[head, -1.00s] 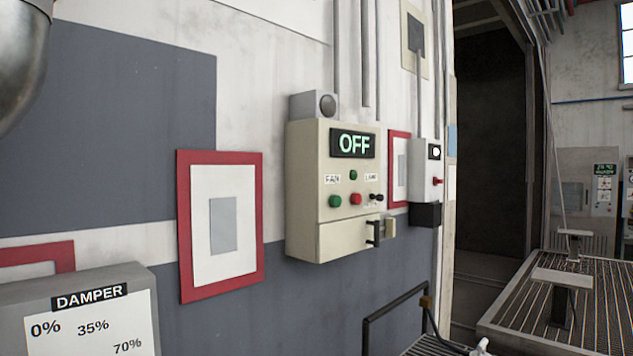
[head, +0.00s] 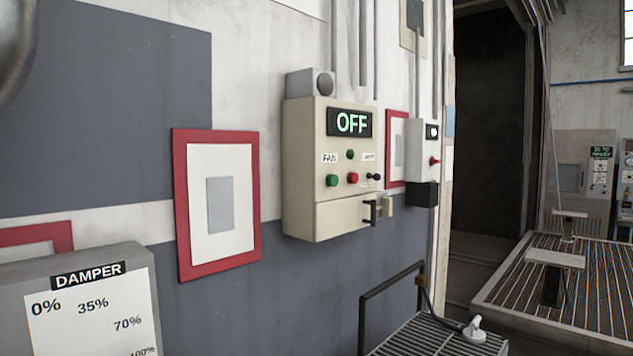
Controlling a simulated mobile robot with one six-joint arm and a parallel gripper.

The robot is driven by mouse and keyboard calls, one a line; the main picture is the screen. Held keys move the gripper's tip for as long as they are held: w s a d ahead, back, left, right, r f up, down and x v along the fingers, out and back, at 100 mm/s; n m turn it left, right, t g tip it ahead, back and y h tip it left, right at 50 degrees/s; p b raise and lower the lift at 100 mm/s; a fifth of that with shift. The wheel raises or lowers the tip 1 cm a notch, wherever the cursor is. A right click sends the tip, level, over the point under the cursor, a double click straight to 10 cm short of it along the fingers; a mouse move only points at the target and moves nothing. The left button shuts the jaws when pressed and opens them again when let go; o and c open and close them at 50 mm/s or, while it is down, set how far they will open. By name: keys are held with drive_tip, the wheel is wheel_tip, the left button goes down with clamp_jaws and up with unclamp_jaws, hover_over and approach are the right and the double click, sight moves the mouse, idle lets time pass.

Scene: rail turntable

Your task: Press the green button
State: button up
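A cream control box (head: 303,170) hangs on the wall near the middle of the head view. Its display (head: 349,122) reads OFF in green letters. Under the FAN label is a green button (head: 332,180), with a red button (head: 353,178) to its right. A smaller green round part (head: 350,154) sits above them, and a black knob or switch (head: 373,177) is under the right label. My gripper is not in view; a blurred grey rounded part at the top left corner may be mine. Nothing covers the green button.
A grey DAMPER panel (head: 70,320) stands at lower left. A red-framed board (head: 248,210) hangs left of the box. A black rail and slatted shelf (head: 430,338) lie below right. A grated table (head: 500,280) stands at right, by a dark doorway (head: 485,130).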

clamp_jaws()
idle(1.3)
